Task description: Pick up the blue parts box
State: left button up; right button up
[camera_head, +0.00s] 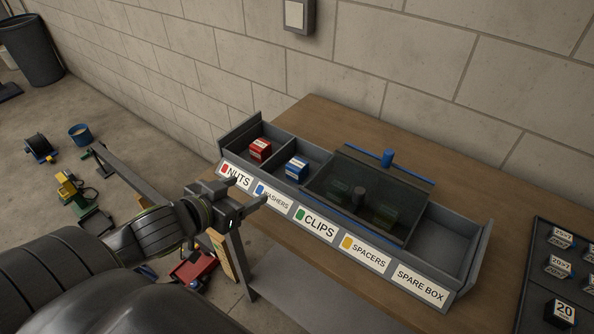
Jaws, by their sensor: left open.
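The blue parts box (297,168) is a small blue block with a white label on its top. It sits in the compartment labelled WASHERS of a long grey bin tray (480,262). My left gripper (247,191) is open and empty at the front of the tray, by the NUTS and WASHERS labels, left of and nearer than the blue box and apart from it. My right gripper is not in view.
A red box (260,149) sits in the NUTS compartment. A dark see-through cover (368,200) with a blue knob spans the CLIPS and SPACERS compartments. The SPARE BOX compartment is empty. A dark rack (535,290) stands right on the wooden bench (320,115). A block wall rises behind.

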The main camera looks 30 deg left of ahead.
pick_arm(q)
jog(key=b, duration=0.5)
send_near(292, 168)
jog(key=x, duration=0.3)
jog(key=shift+w+d, duration=0.1)
jog(key=shift+w, duration=0.3)
jog(key=shift+p+x, duration=0.3)
jog(key=shift+x, duration=2.5)
jog(key=shift+f, duration=0.2)
jog(key=shift+s, duration=0.1)
jog(key=c, duration=1.1)
